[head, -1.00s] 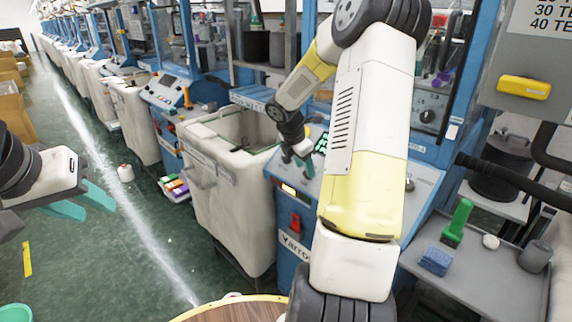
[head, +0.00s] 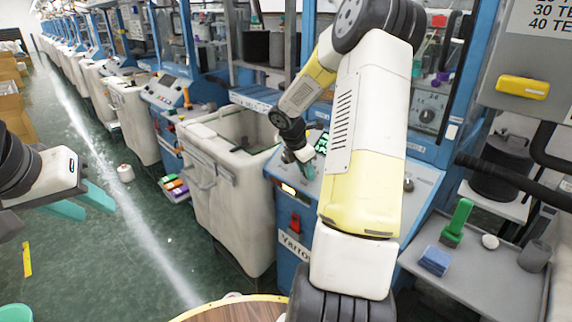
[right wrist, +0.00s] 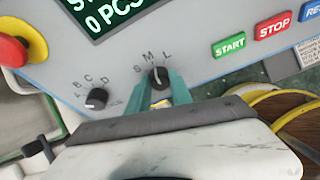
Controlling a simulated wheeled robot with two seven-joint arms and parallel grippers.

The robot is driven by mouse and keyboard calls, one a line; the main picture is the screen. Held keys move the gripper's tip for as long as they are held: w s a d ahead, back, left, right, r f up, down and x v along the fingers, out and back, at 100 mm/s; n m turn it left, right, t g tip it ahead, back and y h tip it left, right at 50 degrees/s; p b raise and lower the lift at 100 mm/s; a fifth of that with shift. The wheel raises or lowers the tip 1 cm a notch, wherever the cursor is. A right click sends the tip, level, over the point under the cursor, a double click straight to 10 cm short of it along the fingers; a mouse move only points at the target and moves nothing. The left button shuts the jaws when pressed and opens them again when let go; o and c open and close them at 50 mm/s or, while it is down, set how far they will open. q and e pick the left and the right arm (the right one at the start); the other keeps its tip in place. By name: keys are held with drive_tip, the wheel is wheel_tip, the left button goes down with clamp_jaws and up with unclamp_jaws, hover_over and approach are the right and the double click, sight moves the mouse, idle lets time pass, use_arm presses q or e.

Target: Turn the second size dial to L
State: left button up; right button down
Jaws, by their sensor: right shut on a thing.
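The size dial (right wrist: 159,82) is a dark round knob on the grey control panel, with S, M and L printed above it. Its pale pointer mark faces up near M. My right gripper (right wrist: 160,92) has its teal fingers shut on the dial, one on each side. In the head view my right gripper (head: 301,165) is at the blue machine's sloped panel, and the dial cannot be made out there. My left gripper (head: 97,203) is open and empty over the floor at the left, far from the panel.
Another dial (right wrist: 97,98) with letters sits left of the size dial. A red stop knob (right wrist: 18,45), green START button (right wrist: 229,44) and red STOP button (right wrist: 272,25) are on the same panel. A white bin (head: 225,190) stands beside the machine. A grey shelf (head: 480,285) is at right.

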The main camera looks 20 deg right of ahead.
drive_tip(key=m+t, duration=0.1)
drive_tip(key=m, duration=0.3)
drive_tip(key=shift+s, duration=0.1)
drive_tip(key=shift+s+f+m+t, duration=0.1)
drive_tip(key=shift+m+t, duration=0.6)
drive_tip(key=shift+m, duration=1.3)
drive_tip(key=c, duration=1.1)
unclamp_jaws()
drive_tip(key=shift+c, duration=0.2)
drive_tip(key=v, duration=0.8)
